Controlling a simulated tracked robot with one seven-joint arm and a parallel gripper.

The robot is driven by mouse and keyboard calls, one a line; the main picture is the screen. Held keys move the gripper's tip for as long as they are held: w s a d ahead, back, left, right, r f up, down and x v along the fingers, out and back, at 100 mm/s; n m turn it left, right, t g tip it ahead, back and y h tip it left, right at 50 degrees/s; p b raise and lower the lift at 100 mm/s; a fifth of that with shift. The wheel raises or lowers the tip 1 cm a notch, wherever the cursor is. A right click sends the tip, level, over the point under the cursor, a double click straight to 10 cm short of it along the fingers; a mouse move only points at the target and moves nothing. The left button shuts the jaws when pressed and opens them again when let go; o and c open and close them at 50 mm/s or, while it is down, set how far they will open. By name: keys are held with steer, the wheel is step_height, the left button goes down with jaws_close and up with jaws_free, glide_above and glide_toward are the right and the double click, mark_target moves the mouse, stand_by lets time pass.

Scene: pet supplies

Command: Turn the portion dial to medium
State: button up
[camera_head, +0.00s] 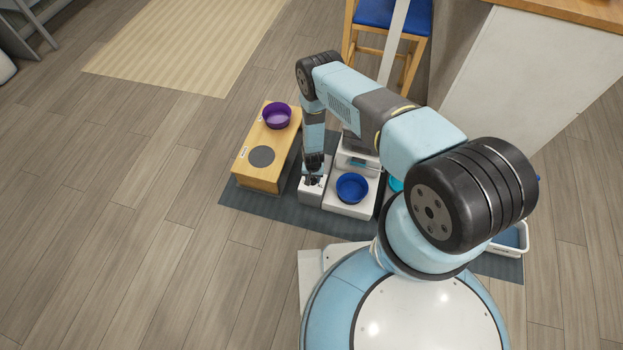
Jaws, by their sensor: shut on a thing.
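A white feeder (345,207) stands on a dark mat, with a blue bowl (352,187) on its front tray. My gripper (312,190) points down at the white part on the feeder's left side, left of the blue bowl. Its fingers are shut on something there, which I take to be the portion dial. The dial itself is too small and too covered by the gripper to make out, and its setting cannot be read. My forearm hides part of the feeder's upper body.
A wooden stand (264,178) with a purple bowl (276,116) and a dark round spot is close on the left. The dark mat (262,207) lies beneath. A white tray (512,241) is at the right, behind my arm. A blue-seated stool (392,16) is at the back. Open floor lies left.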

steer(key=shift+n, duration=0.9)
steer(key=o, duration=1)
step_height(320, 180, up, 14)
steer(key=shift+f, duration=0.15)
